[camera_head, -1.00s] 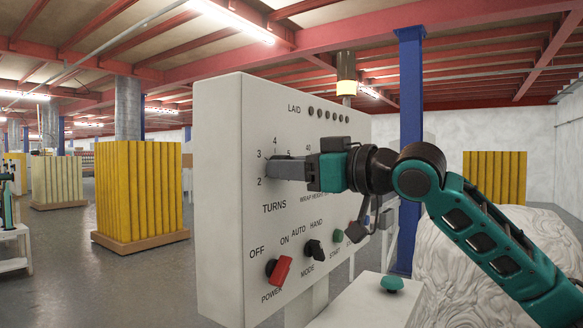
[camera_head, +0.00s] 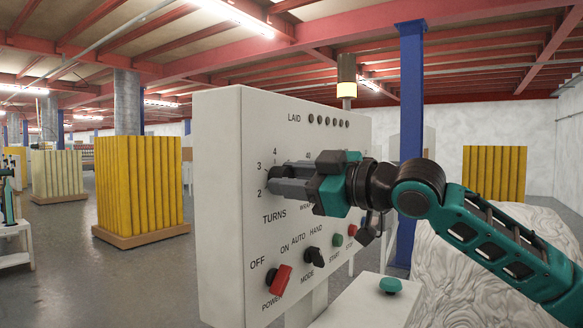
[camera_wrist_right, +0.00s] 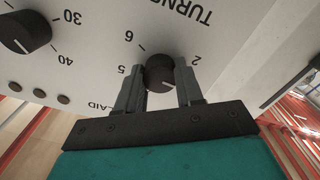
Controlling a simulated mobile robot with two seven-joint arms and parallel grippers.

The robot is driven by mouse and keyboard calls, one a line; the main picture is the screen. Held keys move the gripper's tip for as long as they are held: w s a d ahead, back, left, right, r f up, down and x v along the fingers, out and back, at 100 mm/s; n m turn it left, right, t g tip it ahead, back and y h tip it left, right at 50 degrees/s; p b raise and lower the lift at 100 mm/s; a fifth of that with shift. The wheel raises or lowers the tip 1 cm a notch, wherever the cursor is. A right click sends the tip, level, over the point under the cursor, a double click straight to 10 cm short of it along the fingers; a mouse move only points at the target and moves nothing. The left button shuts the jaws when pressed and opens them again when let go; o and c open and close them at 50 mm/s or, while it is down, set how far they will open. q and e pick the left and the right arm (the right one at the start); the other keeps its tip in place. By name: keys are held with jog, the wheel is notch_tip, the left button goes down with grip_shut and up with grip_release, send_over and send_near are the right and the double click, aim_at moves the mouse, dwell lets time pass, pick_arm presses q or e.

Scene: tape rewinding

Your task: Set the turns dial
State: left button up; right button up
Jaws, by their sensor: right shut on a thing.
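The turns dial is a round black knob (camera_wrist_right: 160,74) on the white control panel (camera_head: 222,215), above the TURNS label. In the head view my right gripper (camera_head: 273,179) covers most of it, with 2, 3 and 4 readable to its left. In the right wrist view the gripper (camera_wrist_right: 159,92) has one grey finger on each side of the knob, shut on it. A pale mark on the knob points to the picture's lower right, past the 2; the numbers there are hidden by the gripper. My left gripper is not in view.
Below are the red power switch (camera_head: 278,279), black mode switch (camera_head: 314,257) and green start button (camera_head: 338,240). Another black knob (camera_wrist_right: 24,32) is beside the dial. A green button (camera_head: 390,286) tops a white box in front. Yellow stacks (camera_head: 140,185) stand far left.

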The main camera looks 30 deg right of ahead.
jog(key=shift+r+n+p, duration=0.15)
jog(key=shift+n+p, duration=0.45)
jog(key=shift+n, duration=0.4)
jog(key=shift+n+p, duration=0.6)
jog(key=shift+n, duration=0.2)
jog(key=shift+n+p, duration=0.95)
jog(key=shift+n, duration=0.45)
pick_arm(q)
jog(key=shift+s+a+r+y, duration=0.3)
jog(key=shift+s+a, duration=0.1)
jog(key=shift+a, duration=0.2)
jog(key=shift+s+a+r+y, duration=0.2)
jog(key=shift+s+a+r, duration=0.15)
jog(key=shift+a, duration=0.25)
pick_arm(e)
jog(key=shift+n, duration=0.3)
jog(key=o, duration=1)
jog(key=shift+o, duration=0.2)
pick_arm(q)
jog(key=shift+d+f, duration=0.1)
